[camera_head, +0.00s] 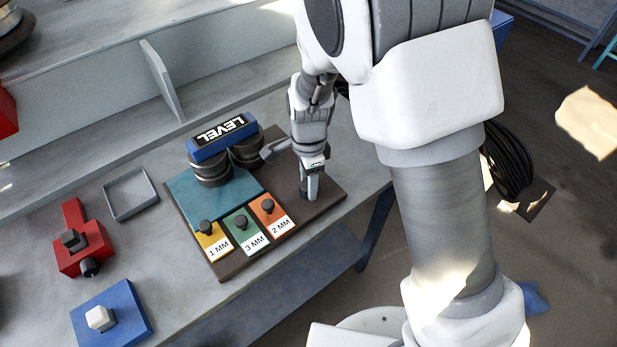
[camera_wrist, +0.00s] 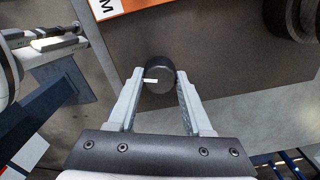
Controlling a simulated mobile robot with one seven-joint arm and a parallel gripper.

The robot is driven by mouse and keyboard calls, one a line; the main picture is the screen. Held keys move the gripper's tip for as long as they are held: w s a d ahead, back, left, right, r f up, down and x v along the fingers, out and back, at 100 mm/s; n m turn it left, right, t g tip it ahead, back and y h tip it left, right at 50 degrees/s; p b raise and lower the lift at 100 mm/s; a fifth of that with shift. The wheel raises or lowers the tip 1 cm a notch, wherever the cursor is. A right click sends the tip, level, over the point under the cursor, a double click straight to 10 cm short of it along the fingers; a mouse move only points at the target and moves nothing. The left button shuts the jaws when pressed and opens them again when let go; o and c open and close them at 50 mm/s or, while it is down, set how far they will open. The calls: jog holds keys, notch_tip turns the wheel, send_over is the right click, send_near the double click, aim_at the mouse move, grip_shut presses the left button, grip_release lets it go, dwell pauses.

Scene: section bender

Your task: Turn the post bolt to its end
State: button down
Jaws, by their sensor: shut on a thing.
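The post bolt (camera_wrist: 157,76) is a dark round head with a short white mark on its top, standing on the brown board. My gripper (camera_wrist: 159,92) has one finger on each side of it and is shut on it. In the head view my gripper (camera_head: 311,187) points down at the right part of the board, and the bolt is mostly hidden behind the fingers. A blue block marked LEVEL (camera_head: 219,140) rests across two dark round posts (camera_head: 211,169) behind the teal plate (camera_head: 190,192).
Yellow 1 MM (camera_head: 212,246), green 3 MM (camera_head: 244,233) and orange 2 MM (camera_head: 271,215) plates with dark knobs lie at the board's front. A grey tray (camera_head: 113,208), a red block (camera_head: 80,248) and a blue block (camera_head: 128,312) stand left. The bench edge is close on the right.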

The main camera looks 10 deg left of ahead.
dwell(0.4)
jog(key=shift+c, duration=1.6)
grip_release()
notch_tip(320, 180, up, 17)
jog(key=p, duration=0.2)
jog(key=shift+r, duration=0.2)
